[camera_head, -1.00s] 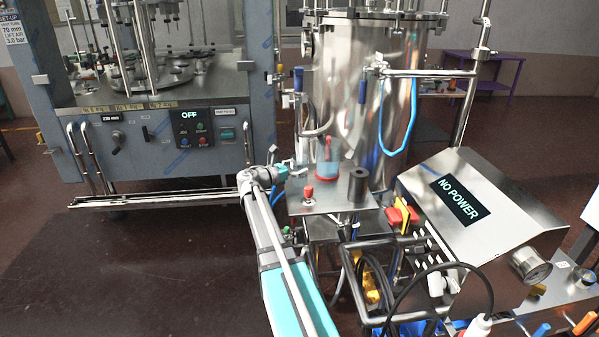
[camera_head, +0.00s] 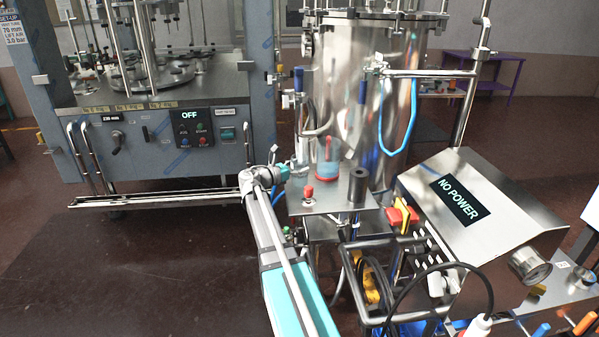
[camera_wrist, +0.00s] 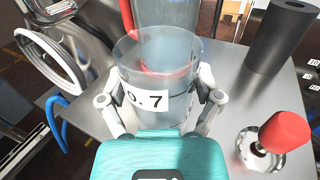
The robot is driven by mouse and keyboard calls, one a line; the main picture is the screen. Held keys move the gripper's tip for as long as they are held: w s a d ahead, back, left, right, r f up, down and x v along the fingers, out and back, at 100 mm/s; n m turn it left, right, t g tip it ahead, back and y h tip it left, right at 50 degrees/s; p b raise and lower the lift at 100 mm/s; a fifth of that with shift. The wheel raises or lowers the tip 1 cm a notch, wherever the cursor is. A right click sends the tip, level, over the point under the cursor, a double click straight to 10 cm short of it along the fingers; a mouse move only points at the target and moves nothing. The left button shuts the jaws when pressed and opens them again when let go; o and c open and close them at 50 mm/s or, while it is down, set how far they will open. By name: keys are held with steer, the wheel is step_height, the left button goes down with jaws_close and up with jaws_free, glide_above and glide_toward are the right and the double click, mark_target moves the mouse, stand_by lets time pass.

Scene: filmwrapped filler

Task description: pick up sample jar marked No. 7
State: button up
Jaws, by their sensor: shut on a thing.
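In the head view my gripper (camera_head: 291,170) is at the left edge of the small steel plate (camera_head: 332,202), and the jar is too small there to make out clearly.
A clear vessel with red parts (camera_head: 328,172) stands just behind the jar. A red knob (camera_head: 308,193) and a dark cylinder (camera_head: 357,186) are close on the plate. A large steel tank (camera_head: 345,95) rises behind; the "NO POWER" box (camera_head: 490,205) is at right.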

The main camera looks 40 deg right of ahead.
steer(key=shift+r, duration=0.2)
step_height(320, 180, up, 2)
steer(key=p, duration=0.2)
steer(key=shift+r+p, duration=0.1)
steer(key=shift+p, duration=0.2)
steer(key=s+a+r+p, duration=0.5)
steer(key=s+r+p, duration=0.5)
steer(key=s, duration=0.3)
steer(key=shift+r, duration=0.2)
steer(key=shift+a, duration=0.1)
steer(key=shift+r+p, duration=0.15)
steer(key=shift+p, duration=0.2)
